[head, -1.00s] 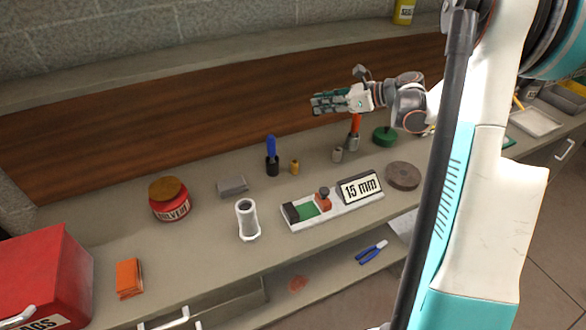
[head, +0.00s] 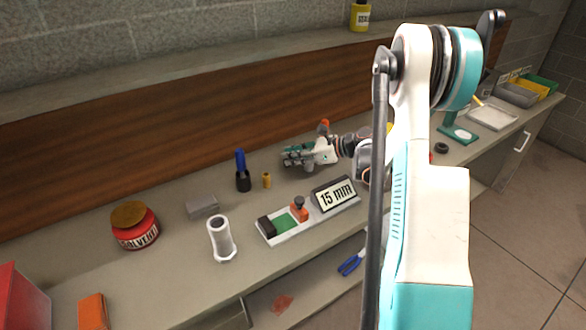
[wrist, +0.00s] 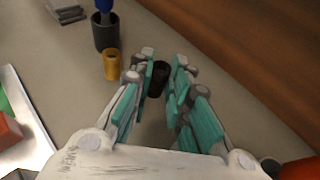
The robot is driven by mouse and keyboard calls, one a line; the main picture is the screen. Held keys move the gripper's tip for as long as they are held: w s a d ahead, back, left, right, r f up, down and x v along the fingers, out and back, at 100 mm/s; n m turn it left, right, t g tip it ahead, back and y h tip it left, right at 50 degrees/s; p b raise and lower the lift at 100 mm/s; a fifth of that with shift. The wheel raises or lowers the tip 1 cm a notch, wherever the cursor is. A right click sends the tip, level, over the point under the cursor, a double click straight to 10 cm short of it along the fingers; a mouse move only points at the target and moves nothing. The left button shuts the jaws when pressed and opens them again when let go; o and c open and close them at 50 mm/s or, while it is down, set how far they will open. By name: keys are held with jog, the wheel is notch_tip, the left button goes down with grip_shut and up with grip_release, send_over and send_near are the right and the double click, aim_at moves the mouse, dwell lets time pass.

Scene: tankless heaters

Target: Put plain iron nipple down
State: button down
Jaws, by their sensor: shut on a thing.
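The plain iron nipple (wrist: 158,79) is a short dark cylinder between my fingertips in the wrist view. My gripper (wrist: 164,72) is shut on it. In the head view my gripper (head: 288,158) is low over the back of the bench, fingers pointing left, right of a small brass fitting (head: 267,180). The nipple cannot be made out clearly there, and I cannot tell whether it touches the bench.
A blue-handled tool in a black cup (head: 243,180) stands left of the brass fitting (wrist: 111,65). The gauge tray (head: 275,238) with the "15 mm" sign (head: 335,194) lies in front. A grey block (head: 202,206), white pipe (head: 221,240) and solvent tin (head: 135,226) stand further left.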

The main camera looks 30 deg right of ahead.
jog(key=shift+f+b, duration=0.65)
jog(key=shift+f, duration=1.45)
jog(key=shift+f, duration=0.1)
jog(key=c, duration=1.9)
grip_release()
jog(key=shift+f, duration=0.1)
jog(key=shift+o, duration=0.6)
jog(key=shift+r, duration=0.2)
jog(key=shift+s+d+r, duration=0.2)
jog(key=p+v, duration=0.3)
jog(key=v, duration=0.8)
jog(key=shift+s+d, duration=0.1)
jog(key=shift+s, duration=0.05)
